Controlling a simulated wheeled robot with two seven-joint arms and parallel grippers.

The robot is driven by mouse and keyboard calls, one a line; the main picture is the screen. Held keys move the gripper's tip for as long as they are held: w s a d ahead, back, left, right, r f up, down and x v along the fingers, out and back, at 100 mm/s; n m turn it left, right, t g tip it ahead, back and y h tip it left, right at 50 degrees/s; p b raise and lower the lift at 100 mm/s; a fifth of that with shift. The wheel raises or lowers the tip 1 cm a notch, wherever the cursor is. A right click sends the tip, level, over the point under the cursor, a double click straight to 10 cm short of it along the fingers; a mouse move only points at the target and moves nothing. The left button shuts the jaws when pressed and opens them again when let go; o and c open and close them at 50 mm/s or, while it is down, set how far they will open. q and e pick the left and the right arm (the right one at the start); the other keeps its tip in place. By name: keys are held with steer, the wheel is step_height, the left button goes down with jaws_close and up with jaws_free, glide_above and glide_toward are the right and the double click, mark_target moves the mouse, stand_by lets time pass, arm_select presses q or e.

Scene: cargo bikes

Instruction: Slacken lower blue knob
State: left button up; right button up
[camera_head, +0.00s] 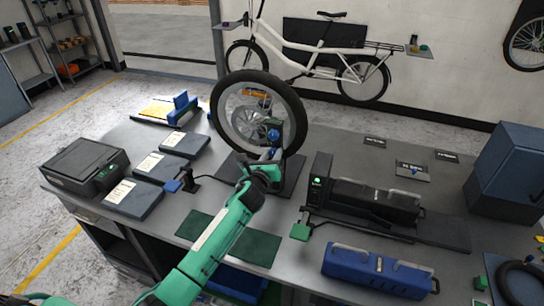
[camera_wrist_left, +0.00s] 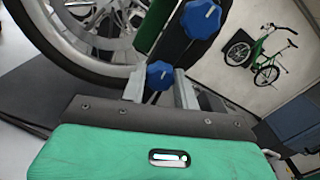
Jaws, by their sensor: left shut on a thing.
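A spoked wheel with a black tyre (camera_head: 296,105) stands upright in a dark stand on the workbench. Two blue knobs are on the stand in the left wrist view: the upper blue knob (camera_wrist_left: 200,18) is free, and the lower blue knob (camera_wrist_left: 159,74) lies between my left fingers. My left gripper (camera_wrist_left: 160,88) is shut on the lower blue knob. In the head view my left gripper (camera_head: 271,157) is at the stand, low in front of the wheel, and its fingers largely hide the lower knob. My right gripper is not in view.
The workbench (camera_head: 290,205) also holds a black case (camera_head: 375,203), a blue case (camera_head: 378,270), dark green mats (camera_head: 250,247), grey folders (camera_head: 133,197) and a black box (camera_head: 85,163). A white cargo bike (camera_head: 310,50) hangs behind.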

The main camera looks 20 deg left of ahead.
arm_select(q)
steer(key=n, duration=0.2)
steer(key=shift+f+n, duration=0.1)
steer(key=shift+n, duration=0.2)
steer(key=n+b, duration=0.1)
steer(key=n, duration=0.2)
steer(key=shift+n, duration=0.3)
steer(key=n, duration=0.2)
steer(key=shift+n, duration=0.4)
steer(key=n+b, duration=0.1)
steer(key=n, duration=1.2)
steer(key=shift+n, duration=0.9)
steer(key=shift+f+n, duration=0.1)
steer(key=shift+n, duration=0.2)
